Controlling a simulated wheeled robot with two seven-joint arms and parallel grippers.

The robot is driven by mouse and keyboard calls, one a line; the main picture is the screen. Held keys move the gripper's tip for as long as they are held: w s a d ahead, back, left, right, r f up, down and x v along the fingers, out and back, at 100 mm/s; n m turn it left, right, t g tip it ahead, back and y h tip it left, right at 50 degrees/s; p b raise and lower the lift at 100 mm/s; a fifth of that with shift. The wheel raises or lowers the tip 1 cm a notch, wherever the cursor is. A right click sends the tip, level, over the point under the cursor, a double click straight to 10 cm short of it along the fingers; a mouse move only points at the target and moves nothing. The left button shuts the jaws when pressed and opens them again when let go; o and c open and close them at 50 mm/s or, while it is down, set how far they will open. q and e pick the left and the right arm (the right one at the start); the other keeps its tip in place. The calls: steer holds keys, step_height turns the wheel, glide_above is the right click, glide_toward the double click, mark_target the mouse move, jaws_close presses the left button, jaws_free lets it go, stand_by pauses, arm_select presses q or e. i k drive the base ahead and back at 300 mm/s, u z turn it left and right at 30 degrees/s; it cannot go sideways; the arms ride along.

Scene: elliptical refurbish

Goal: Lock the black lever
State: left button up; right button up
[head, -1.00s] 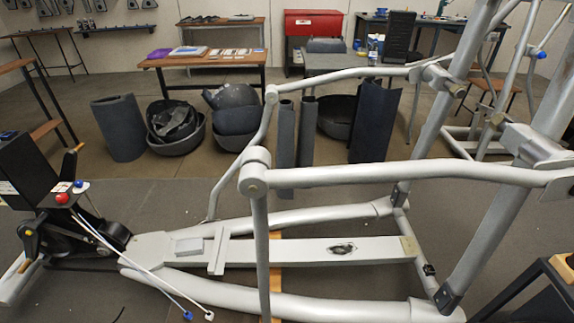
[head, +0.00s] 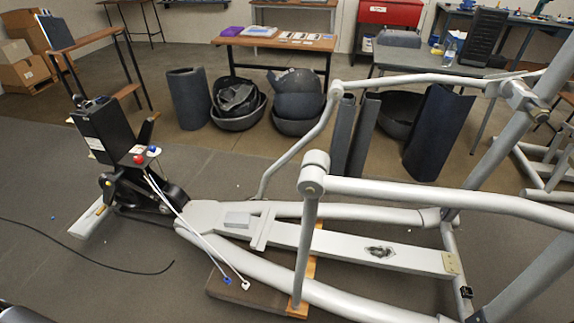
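The black mechanism (head: 145,192) sits at the left rear end of the grey elliptical frame (head: 330,238), below an upright black box (head: 100,130). A short black upright piece (head: 147,128) stands just right of the box; it may be the black lever, but I cannot tell, nor whether it is locked. A yellow knob (head: 107,183) shows on the mechanism's left side. A red ball (head: 139,159) and a blue connector (head: 152,149) sit at the box's lower right. Neither gripper is in view; only a dark, rounded part shows at the bottom left corner.
A thin black cable (head: 100,262) lies on the floor at left. Dark covers and tubs (head: 240,105) stand behind. The left floor is mostly clear.

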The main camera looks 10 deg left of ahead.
mark_target(77, 98)
steer(key=u, duration=2.25)
steer(key=i, duration=0.7)
steer(key=u, duration=0.45)
steer(key=i, duration=1.15)
steer(key=z, duration=0.2)
